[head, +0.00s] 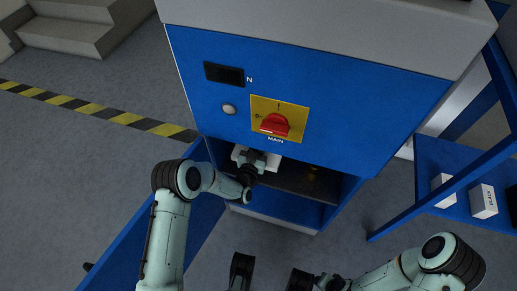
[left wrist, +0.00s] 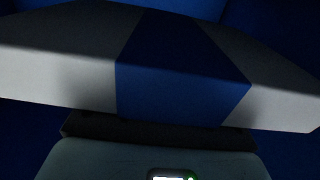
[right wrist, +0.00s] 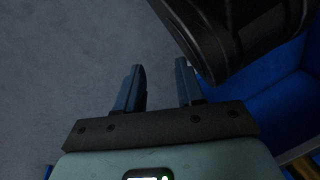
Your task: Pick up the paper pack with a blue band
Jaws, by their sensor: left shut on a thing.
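The paper pack with a blue band (left wrist: 180,70) fills the upper part of the left wrist view, white on both sides of the band. In the head view a white part of the pack (head: 273,161) shows at the mouth of the cabinet's open compartment, the rest hidden by my gripper and the cabinet. My left gripper (head: 254,160) is shut on the pack. Its fingers are hidden behind the pack in the left wrist view. My right gripper (right wrist: 157,85) is open and empty, its two fingers apart over grey floor.
The blue cabinet (head: 350,110) has a red main switch (head: 274,124) above the dark compartment shelf (head: 300,181). A blue rack (head: 445,160) at right holds white boxes (head: 483,201).

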